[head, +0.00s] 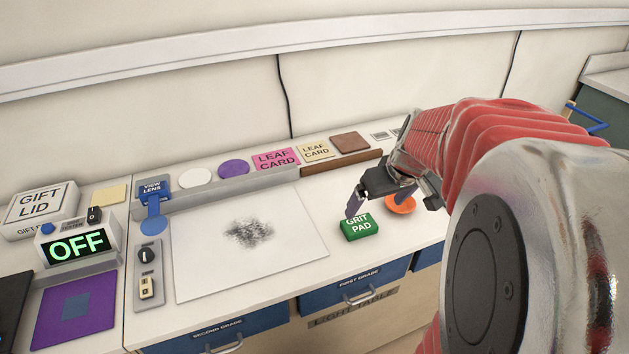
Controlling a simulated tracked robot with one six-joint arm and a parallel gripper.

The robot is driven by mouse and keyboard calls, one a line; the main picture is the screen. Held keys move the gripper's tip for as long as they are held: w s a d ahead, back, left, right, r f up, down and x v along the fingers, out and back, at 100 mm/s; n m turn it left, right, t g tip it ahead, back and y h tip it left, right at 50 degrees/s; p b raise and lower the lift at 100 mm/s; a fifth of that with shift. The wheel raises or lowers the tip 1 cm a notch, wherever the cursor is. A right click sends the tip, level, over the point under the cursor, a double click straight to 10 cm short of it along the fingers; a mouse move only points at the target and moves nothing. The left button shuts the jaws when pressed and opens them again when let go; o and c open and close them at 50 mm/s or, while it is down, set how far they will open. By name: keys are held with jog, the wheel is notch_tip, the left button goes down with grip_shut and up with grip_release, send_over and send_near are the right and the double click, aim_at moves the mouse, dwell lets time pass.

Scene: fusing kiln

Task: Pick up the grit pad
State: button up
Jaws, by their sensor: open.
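The grit pad (361,228) is a small green block with white lettering. It sits on the white worktop, just right of a white sheet. My gripper (380,205) is open above and slightly behind the pad. I cannot tell whether the left finger touches the pad.
The orange dish (401,204) stands close to the right of the pad. The white sheet (290,262) with a dark smudge lies to the left. A brown strip (340,163) and several cards line the back. Drawers (355,283) are below the front edge.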

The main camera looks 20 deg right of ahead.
jog(key=shift+f, duration=0.1)
send_over(360, 224)
jog(key=s, duration=0.3)
jog(key=f, duration=0.7)
jog(key=shift+a+f, duration=0.1)
jog(key=shift+a, duration=0.1)
jog(key=shift+w+f, duration=0.1)
jog(key=shift+f, duration=0.2)
jog(key=shift+x, duration=2.55)
jog(key=shift+w+d, duration=0.1)
jog(key=shift+w, duration=0.05)
jog(key=c, duration=1.1)
jog(key=shift+r, duration=0.15)
jog(key=shift+c, duration=0.2)
